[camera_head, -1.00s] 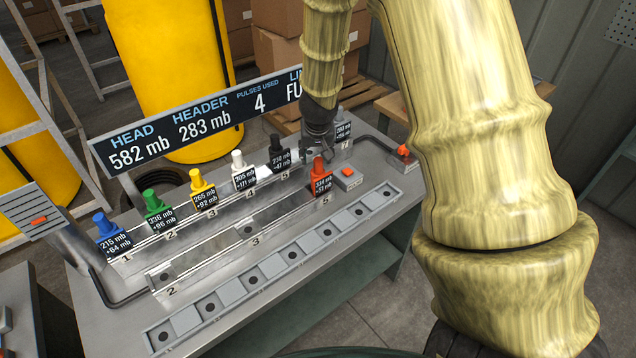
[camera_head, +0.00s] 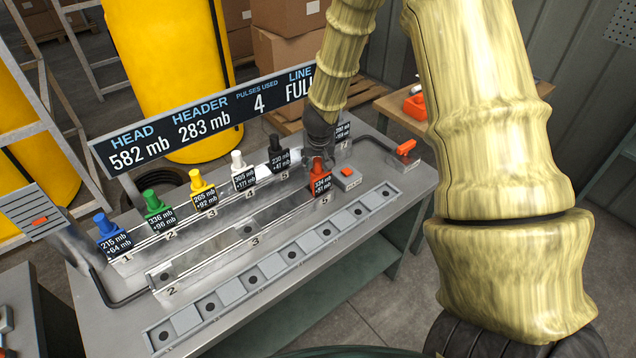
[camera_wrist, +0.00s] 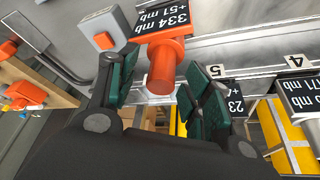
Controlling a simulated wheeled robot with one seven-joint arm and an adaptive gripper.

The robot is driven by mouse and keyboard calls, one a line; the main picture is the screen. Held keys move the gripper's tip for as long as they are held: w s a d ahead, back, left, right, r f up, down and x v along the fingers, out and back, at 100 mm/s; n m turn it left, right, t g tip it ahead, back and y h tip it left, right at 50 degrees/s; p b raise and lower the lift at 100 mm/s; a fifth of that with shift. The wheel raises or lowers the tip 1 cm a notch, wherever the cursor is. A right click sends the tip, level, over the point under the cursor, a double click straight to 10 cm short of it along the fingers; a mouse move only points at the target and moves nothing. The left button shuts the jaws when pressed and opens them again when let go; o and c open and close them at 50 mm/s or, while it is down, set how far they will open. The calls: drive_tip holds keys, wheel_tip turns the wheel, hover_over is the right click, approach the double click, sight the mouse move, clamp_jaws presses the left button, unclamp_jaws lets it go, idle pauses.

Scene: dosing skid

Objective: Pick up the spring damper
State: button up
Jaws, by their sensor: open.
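No label naming a spring damper is readable, so I cannot tell which part it is. An orange-red part (camera_head: 320,179) with a round knob and a tag reading 334 mb stands at the right end of the front rail. My gripper (camera_head: 319,146) is close above and behind it. In the wrist view the orange-red part (camera_wrist: 166,62) points its knob between the two green-padded fingers of my open gripper (camera_wrist: 163,98). I cannot tell whether a finger touches it. My gripper partly hides the parts behind it in the head view.
Blue (camera_head: 104,227), green (camera_head: 152,203), yellow (camera_head: 199,184), white (camera_head: 239,164) and black (camera_head: 277,150) tagged parts line the back rail. A row of grey sockets (camera_head: 250,280) runs along the front. A grey block with an orange button (camera_head: 348,177) stands right of the orange-red part.

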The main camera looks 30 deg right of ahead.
drive_tip(key=shift+c, duration=0.3)
clamp_jaws()
drive_tip(key=shift+r, duration=0.1)
